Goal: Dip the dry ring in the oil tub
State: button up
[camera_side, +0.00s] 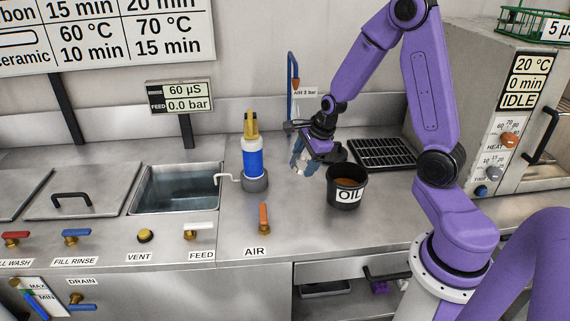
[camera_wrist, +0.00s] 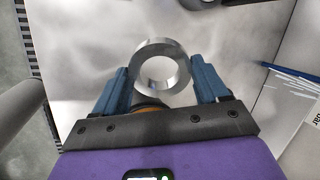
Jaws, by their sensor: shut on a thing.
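A bright grey metal ring (camera_wrist: 158,47) sits between the two blue fingers of my gripper (camera_wrist: 159,73) in the wrist view. The fingers are shut on its sides, and its open hole faces the camera. No oil film shows on it. In the side view my gripper (camera_side: 303,165) is left of the black oil tub (camera_side: 346,197), close to its rim but not over its opening. The tub is labelled OIL and holds amber liquid. I cannot make out the ring clearly in the side view. A small amber patch behind the gripper mount in the wrist view is mostly hidden.
A blue and white bottle with a yellow top (camera_side: 252,155) stands left of my gripper. A black drip rack (camera_side: 381,153) lies behind the tub. An open sink (camera_side: 178,187) is farther left. The steel counter in front of the tub is clear.

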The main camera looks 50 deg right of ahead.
aim_at(348, 164)
jog(key=s+d+r+g, duration=0.1)
jog(key=s+d+g, duration=0.4)
jog(key=s+d, duration=0.45)
jog(key=shift+w+d+f, duration=0.15)
jog(key=shift+f, duration=2.15)
jog(key=shift+w+d+f, duration=0.1)
jog(key=shift+w+f, duration=0.1)
jog(key=shift+f, duration=2.1)
jog(key=shift+w+d+f, duration=0.15)
jog(key=shift+f, duration=2.15)
jog(key=shift+r, duration=4.25)
jog(key=shift+r, duration=0.1)
jog(key=shift+r, duration=1.9)
